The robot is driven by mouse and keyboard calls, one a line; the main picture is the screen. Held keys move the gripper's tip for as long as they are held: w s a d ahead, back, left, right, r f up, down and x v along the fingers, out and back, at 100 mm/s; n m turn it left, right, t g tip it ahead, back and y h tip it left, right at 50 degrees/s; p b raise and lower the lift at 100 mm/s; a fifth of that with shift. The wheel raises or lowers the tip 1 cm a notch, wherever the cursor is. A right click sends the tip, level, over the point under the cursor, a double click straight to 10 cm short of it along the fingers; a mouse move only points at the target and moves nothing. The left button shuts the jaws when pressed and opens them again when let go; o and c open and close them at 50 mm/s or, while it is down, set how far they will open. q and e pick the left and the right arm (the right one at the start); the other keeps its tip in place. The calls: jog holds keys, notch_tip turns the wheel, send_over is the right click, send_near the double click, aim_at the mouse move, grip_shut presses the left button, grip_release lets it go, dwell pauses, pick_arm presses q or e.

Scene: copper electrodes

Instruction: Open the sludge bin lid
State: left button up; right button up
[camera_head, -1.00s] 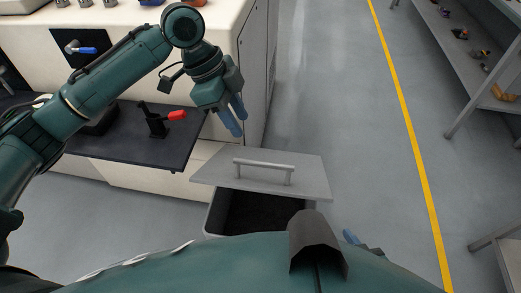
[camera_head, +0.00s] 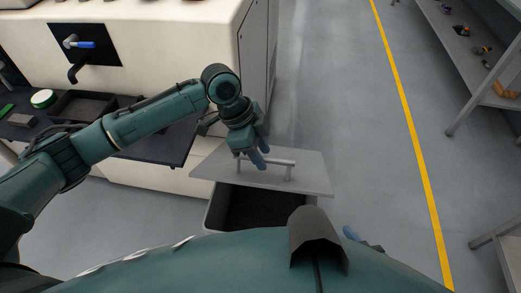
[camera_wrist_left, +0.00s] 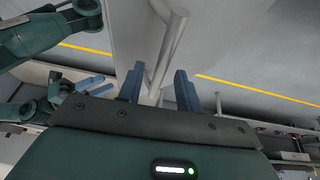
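The sludge bin (camera_head: 213,212) stands on the floor below the bench, its dark inside partly showing. Its flat grey lid (camera_head: 312,177) lies across the far part of the opening; the near part is uncovered. The lid carries a bar handle (camera_head: 284,163). My left gripper (camera_head: 259,160) is at the left half of the handle. In the left wrist view the fingers (camera_wrist_left: 159,88) are apart, with the handle (camera_wrist_left: 168,50) running into the gap between them; contact cannot be told. My right gripper (camera_head: 362,241) is mostly hidden behind my body; blue fingertips show.
A cream machine (camera_head: 160,20) with a dark shelf (camera_head: 150,150) stands left of the bin. A shelf rack (camera_head: 465,50) stands at the right, past a yellow floor line (camera_head: 405,120). The floor right of the bin is clear.

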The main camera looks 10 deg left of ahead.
pick_arm(q)
grip_shut()
jog(key=shift+w+r, duration=0.1)
jog(key=shift+r, duration=0.05)
dwell(0.4)
